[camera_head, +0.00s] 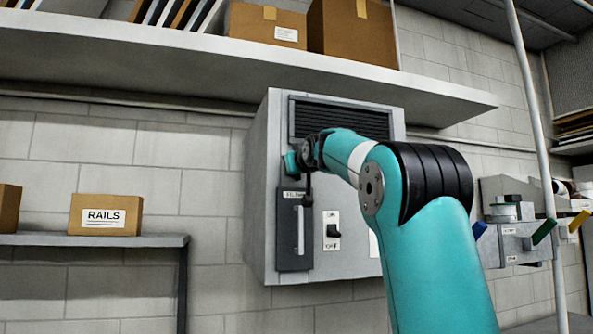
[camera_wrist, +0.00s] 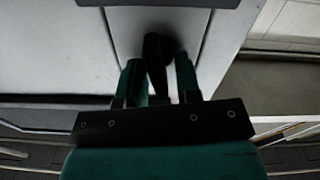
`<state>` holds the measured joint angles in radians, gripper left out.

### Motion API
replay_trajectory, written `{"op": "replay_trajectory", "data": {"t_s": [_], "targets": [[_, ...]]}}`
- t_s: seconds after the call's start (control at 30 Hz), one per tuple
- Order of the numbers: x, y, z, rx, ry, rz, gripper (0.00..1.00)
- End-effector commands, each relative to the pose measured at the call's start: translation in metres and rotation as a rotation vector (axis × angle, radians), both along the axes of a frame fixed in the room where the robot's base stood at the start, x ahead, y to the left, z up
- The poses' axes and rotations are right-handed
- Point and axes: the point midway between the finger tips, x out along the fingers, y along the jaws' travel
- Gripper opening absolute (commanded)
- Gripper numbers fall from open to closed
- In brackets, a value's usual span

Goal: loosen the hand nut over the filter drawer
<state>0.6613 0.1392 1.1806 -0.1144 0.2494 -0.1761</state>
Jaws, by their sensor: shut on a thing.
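The filter drawer (camera_head: 288,238) is a dark upright panel with a pale vertical handle and a partly covered label, low on the left of the grey wall cabinet's front. My gripper (camera_head: 293,162) is just above it, against the cabinet front. In the wrist view its two teal fingers (camera_wrist: 160,78) are shut on a dark hand nut (camera_wrist: 156,48), which stands between them in front of the pale cabinet face. In the head view the gripper and wrist hide most of the nut; a thin dark part hangs below the gripper.
A long shelf (camera_head: 180,55) with cardboard boxes (camera_head: 352,32) runs overhead. A "RAILS" box (camera_head: 105,214) sits on a lower left shelf. A pole (camera_head: 535,120) stands right.

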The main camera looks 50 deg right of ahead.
Motion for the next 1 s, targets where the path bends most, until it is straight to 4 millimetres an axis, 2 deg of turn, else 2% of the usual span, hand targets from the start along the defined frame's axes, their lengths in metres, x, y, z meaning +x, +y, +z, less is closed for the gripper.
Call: {"op": "replay_trajectory", "data": {"t_s": [1.0], "targets": [[0.0051, 0.0081, -0.0094, -0.814, 0.501, 0.001, 0.08]]}}
